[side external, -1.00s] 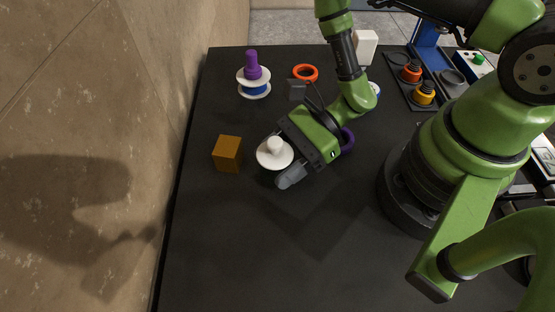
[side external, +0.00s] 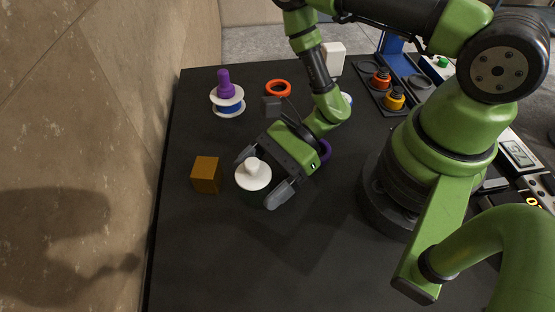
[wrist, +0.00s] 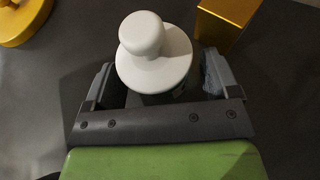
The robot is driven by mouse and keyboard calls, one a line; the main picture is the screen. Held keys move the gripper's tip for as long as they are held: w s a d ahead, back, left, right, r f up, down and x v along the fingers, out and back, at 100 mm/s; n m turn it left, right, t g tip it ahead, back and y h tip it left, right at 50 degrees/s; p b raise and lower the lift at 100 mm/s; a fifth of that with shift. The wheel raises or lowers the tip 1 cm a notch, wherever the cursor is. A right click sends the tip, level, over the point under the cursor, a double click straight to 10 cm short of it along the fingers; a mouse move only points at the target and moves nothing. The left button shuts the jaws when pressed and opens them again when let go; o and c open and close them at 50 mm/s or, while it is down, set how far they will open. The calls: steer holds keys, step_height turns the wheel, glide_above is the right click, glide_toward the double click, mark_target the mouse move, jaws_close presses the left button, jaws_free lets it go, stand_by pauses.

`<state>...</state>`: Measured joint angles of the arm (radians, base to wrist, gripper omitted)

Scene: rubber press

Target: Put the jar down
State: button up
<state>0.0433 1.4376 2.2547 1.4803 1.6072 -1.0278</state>
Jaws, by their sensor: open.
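The jar (side external: 253,174) shows as a white round lid with a knob, upright on the dark table. Its body is mostly hidden under the lid. In the wrist view the white lid (wrist: 160,62) is at top centre. My gripper (side external: 262,178) is open around the jar, with one finger on each side. In the wrist view my gripper (wrist: 158,82) shows gaps between its fingers and the lid.
A brown-gold block (side external: 206,175) stands just left of the jar. A white-and-blue spool (side external: 228,103) with a purple piece on top, an orange ring (side external: 278,88) and a grey block (side external: 271,106) are farther back. The front table area is clear.

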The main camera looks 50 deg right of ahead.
steer(key=v, duration=0.6)
steer(key=s+v, duration=0.1)
steer(key=v, duration=0.2)
steer(key=shift+f, duration=0.1)
steer(key=s+d+r+n+t+h, duration=0.1)
steer(key=r+n+h, duration=0.4)
steer(key=r+n, duration=0.3)
steer(key=s+d+r+n+t+h, duration=0.1)
steer(key=r+n+h, duration=0.4)
steer(key=r, duration=1.2)
steer(key=s+d+n, duration=0.1)
steer(key=n, duration=0.2)
steer(key=shift+s+r+n+t+h, duration=0.2)
steer(key=shift+r+n+t+h, duration=0.1)
steer(key=shift+n+t, duration=0.1)
steer(key=shift+s+d+r+t, duration=0.25)
steer(key=shift+r+t, duration=0.25)
steer(key=shift+c, duration=0.6)
